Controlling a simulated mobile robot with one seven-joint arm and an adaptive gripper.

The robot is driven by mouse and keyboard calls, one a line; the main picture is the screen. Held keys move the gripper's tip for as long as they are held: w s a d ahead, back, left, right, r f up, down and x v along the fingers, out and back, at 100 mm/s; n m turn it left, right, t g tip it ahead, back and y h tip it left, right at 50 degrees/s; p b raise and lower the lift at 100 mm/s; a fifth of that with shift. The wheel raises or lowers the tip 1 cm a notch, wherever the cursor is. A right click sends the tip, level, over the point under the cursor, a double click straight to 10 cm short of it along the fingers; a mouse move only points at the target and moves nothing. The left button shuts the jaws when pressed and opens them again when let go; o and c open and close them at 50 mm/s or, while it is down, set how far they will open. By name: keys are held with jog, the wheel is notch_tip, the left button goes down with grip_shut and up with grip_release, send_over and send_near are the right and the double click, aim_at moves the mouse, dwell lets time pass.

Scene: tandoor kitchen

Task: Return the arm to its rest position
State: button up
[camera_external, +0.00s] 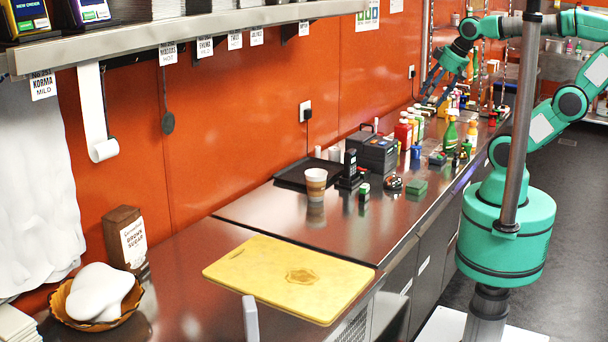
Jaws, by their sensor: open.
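My arm (572,101) is teal with dark joints and stands at the right side of the counter. It bends up and then reaches left over the far part of the counter. My gripper (428,98) points down and to the left above the far end of the counter, close to the orange wall. Its dark fingers are apart and I see nothing held between them. It is small in the view, and its exact height above the items there is hard to tell.
Bottles, including a green one (450,135), crowd the far counter below my gripper. A grey pole (518,120) stands before my arm. The floor (565,240) at right is clear.

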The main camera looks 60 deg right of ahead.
notch_tip(320, 180, down, 3)
jog(key=shift+r+b, duration=0.1)
jog(key=shift+b, duration=0.8)
